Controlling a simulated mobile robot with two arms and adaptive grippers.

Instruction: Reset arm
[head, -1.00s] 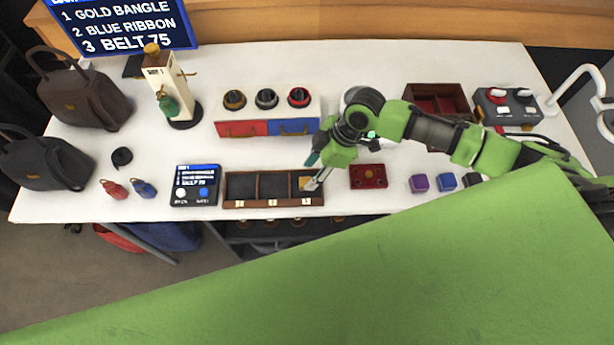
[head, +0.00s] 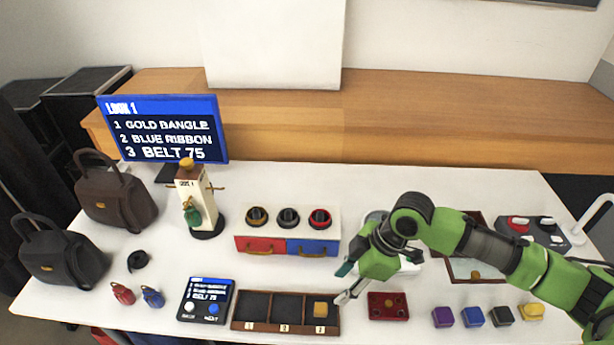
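My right gripper (head: 345,283) comes in from the right in the head view. Its fingers are spread apart with nothing between them, just above the right end of a brown tray (head: 284,328). My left gripper is not in view.
A stand (head: 197,203), a red-and-blue drawer box (head: 287,245) with three dials and a control panel (head: 206,300) are left of my arm. A dark red box (head: 388,306) and several coloured cubes (head: 473,317) lie near the front edge. Two bags (head: 115,195) stand at left.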

